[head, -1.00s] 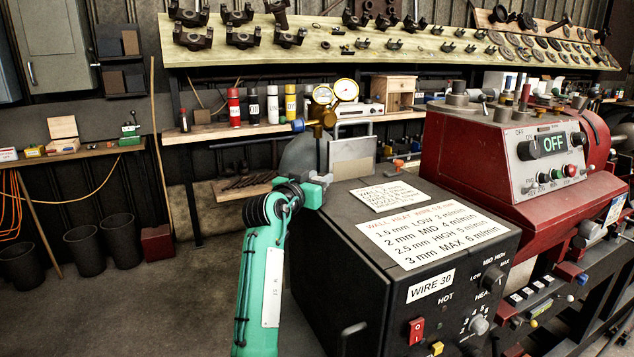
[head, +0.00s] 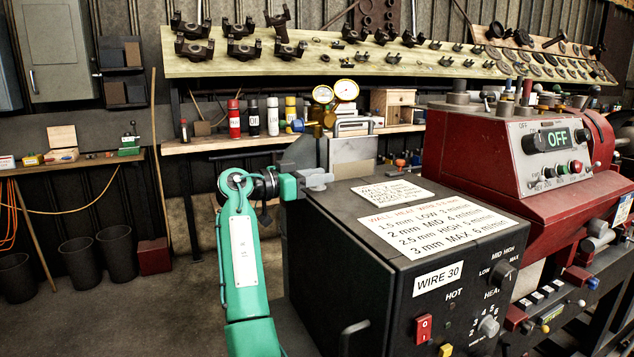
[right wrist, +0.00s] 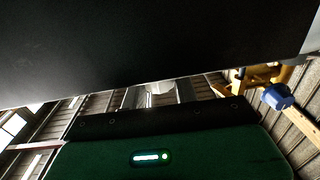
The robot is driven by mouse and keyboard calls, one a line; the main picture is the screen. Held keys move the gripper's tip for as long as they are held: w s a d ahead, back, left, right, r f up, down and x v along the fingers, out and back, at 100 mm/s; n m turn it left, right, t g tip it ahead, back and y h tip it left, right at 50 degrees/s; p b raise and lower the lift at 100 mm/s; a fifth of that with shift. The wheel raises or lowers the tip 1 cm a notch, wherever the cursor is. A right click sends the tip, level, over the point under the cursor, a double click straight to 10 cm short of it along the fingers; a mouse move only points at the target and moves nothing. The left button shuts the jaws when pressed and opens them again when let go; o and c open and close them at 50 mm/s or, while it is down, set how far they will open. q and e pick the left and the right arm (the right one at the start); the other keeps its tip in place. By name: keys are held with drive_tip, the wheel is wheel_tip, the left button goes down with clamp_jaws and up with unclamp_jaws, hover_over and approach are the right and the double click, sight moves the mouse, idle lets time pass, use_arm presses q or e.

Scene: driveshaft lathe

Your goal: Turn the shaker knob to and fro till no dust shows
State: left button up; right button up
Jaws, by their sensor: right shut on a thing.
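My right gripper (head: 318,179) is at the back left corner of the black heater box, in front of a grey housing (head: 352,157). In the head view its grey fingers are small and what they hold is mostly hidden. In the right wrist view the gripper (right wrist: 160,92) is shut on a pale rounded piece (right wrist: 160,87), which seems to be the shaker knob; its shape is not clear. I cannot make out any dust in these views. My left gripper is not in view.
The black heater box (head: 345,245) stands close in front of my right gripper. A brass regulator with gauges (head: 322,94) and a blue knob (head: 297,126) is behind. A red lathe (head: 470,150) is at right. The floor at left is open, with black bins (head: 82,262).

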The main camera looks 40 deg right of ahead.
drive_tip(key=shift+m+g+y, duration=0.3)
drive_tip(key=shift+m+g, duration=0.3)
drive_tip(key=shift+g, duration=0.3)
drive_tip(key=shift+m+g+y, duration=0.4)
drive_tip(key=shift+m+g, duration=0.2)
drive_tip(key=shift+g, duration=0.6)
drive_tip(key=o, duration=1)
drive_tip(key=shift+c, duration=0.2)
drive_tip(key=v, duration=1.4)
